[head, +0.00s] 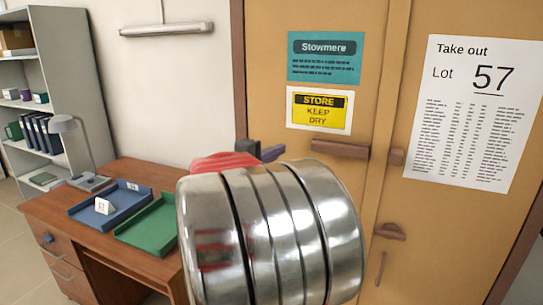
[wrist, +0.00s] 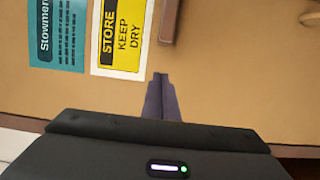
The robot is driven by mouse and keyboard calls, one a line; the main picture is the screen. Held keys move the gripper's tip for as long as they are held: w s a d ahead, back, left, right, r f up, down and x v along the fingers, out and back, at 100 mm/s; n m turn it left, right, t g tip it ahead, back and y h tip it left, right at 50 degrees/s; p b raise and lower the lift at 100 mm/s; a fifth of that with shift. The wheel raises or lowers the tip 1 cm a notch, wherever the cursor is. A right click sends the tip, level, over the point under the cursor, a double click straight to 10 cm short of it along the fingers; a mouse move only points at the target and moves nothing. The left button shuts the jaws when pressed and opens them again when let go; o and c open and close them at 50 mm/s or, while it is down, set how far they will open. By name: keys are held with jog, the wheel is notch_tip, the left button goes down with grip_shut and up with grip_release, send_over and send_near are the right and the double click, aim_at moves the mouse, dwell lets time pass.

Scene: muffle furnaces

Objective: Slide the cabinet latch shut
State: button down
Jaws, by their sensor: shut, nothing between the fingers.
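The tan cabinet (head: 375,60) has a brown latch bar (head: 340,148) on its left door, lying level below the yellow sign. A gap shows between bar and catch. The bar also shows at the top of the wrist view (wrist: 170,22). My gripper (head: 279,152) is shut and empty, left of the bar's left end and apart from it in the picture. In the wrist view its fingertips (wrist: 160,77) are together, below the bar. My arm hides part of the gripper in the head view.
Yellow (head: 319,110) and teal (head: 324,59) signs are above the latch. A desk (head: 110,235) with blue (head: 108,207) and green (head: 150,225) trays stands left.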

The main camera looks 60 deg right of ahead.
jog(key=s+d, duration=0.1)
jog(key=d, duration=0.1)
jog(key=s+d, duration=0.3)
jog(key=d, duration=0.1)
jog(key=shift+s+d, duration=0.1)
jog(key=shift+s, duration=0.15)
dwell(0.5)
